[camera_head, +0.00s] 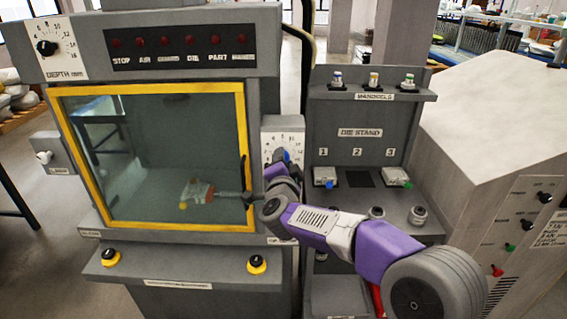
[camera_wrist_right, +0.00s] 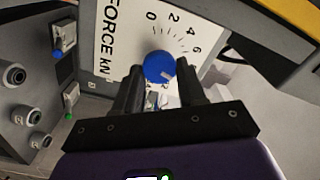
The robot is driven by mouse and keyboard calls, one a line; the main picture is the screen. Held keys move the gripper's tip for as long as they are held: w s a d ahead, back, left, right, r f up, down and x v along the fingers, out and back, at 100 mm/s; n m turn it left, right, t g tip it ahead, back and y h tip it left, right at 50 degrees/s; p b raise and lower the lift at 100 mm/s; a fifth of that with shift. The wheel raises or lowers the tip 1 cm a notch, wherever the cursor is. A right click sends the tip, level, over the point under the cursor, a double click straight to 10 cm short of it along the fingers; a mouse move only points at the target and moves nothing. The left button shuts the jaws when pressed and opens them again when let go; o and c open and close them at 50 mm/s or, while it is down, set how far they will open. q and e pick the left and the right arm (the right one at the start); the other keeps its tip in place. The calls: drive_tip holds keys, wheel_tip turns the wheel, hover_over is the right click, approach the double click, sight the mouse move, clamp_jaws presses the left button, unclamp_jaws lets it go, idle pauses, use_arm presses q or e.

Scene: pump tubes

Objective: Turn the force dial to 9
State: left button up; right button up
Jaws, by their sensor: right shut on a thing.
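The force dial (camera_wrist_right: 160,68) is a blue round knob on a white panel marked "FORCE kN" (camera_wrist_right: 112,50). The numbers 0, 2, 4 and 6 show; higher numbers are hidden by my gripper. A pale pointer mark on the knob faces down and right in the right wrist view, past the 6; its exact reading cannot be told. My right gripper (camera_wrist_right: 160,82) is shut on the knob, one dark finger on each side. In the head view the dial panel (camera_head: 284,128) stands right of the glass door, with my right gripper (camera_head: 284,166) in front of it. My left gripper is not in view.
The die stand (camera_head: 359,133) is on the right, with numbered places and mandrels above. A depth dial (camera_head: 47,47) is at upper left.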

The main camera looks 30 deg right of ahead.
drive_tip(key=o, duration=1)
drive_tip(key=shift+o, duration=0.2)
drive_tip(key=v, duration=0.7)
drive_tip(key=shift+s, duration=0.3)
drive_tip(key=shift+a, duration=0.15)
